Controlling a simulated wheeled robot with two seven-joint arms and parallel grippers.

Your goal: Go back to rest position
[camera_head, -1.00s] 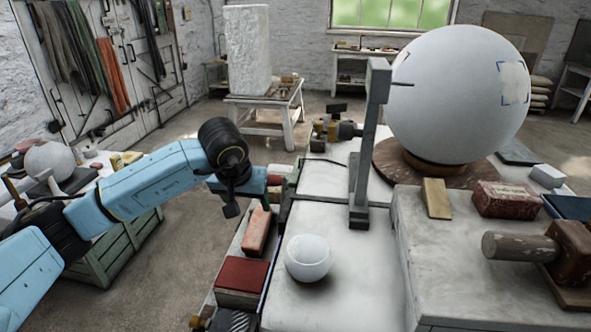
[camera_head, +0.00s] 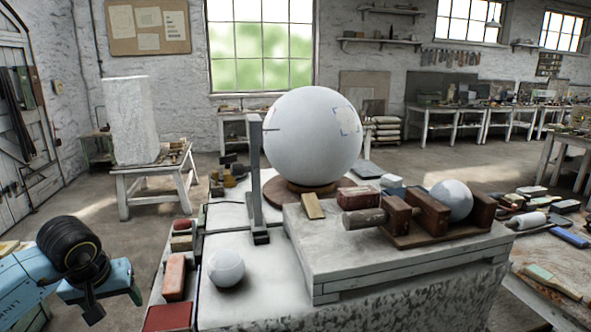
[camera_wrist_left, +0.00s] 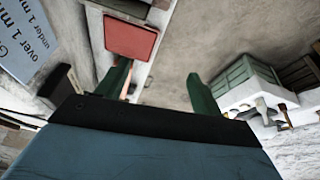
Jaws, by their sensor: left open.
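My left gripper (camera_head: 114,303) is at the lower left of the head view, left of the bench and empty. In the left wrist view its two green fingers (camera_wrist_left: 158,88) stand apart with nothing between them. The large plaster sphere (camera_head: 313,137) sits on a round brown base. A small white sphere (camera_head: 226,267) lies on the bench's front left part, right of my gripper. Another sphere (camera_head: 452,200) sits in a wooden clamp (camera_head: 430,215) on the raised slab. My right gripper is not in view.
A red brick (camera_head: 174,278) and a dark red block (camera_head: 168,317) lie along the bench's left edge, near my left gripper. A grey upright stand (camera_head: 256,180) rises beside the large sphere. A green crate (camera_wrist_left: 243,78) shows in the left wrist view.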

